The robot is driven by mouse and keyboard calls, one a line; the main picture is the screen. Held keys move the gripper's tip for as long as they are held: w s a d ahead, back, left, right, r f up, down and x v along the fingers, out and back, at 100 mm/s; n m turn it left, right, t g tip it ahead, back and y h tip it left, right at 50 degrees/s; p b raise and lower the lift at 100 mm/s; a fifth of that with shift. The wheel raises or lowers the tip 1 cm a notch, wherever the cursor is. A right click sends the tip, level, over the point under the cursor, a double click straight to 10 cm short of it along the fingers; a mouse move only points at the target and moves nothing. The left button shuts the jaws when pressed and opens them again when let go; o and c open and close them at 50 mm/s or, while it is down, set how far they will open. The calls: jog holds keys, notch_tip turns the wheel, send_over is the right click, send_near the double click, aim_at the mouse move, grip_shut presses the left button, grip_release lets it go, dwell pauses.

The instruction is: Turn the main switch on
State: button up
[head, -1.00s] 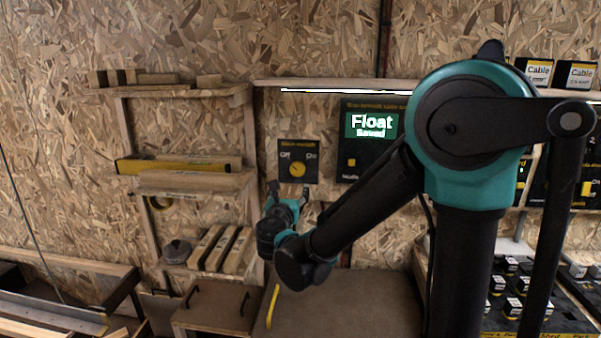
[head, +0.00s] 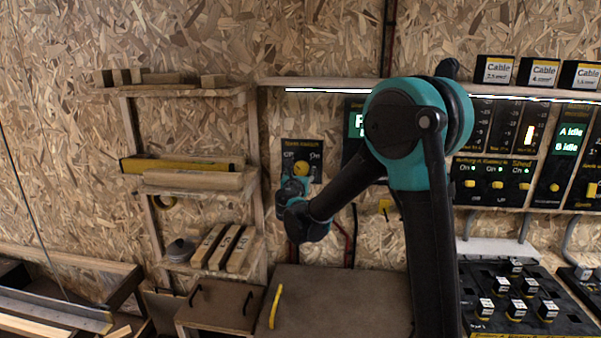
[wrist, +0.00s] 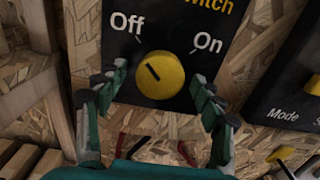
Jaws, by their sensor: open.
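The main switch is a black panel (wrist: 118,78) with a round yellow knob (wrist: 160,75), marked Off at upper left and On at upper right. The dark line on the knob points up and left, toward Off. My gripper (wrist: 163,84) is open, its two fingers on either side of the knob's lower part in the wrist view. I cannot tell whether they touch it. In the head view the knob (head: 301,169) shows above my wrist, and my gripper is mostly hidden behind it.
To the right is another black panel (wrist: 294,75) marked Mode. Wooden shelves (head: 190,190) stand close on the left. A brown bench top (head: 335,305) lies below. Control panels (head: 492,165) and a tray of black blocks (head: 515,300) are further right.

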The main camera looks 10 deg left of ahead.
jog(key=c, duration=1.2)
jog(key=shift+o, duration=0.2)
jog(key=shift+m, duration=0.3)
jog(key=m, duration=0.3)
jog(key=shift+m, duration=0.3)
jog(key=m, duration=0.4)
jog(key=shift+m, duration=0.3)
jog(key=m, duration=0.4)
jog(key=shift+m, duration=2.5)
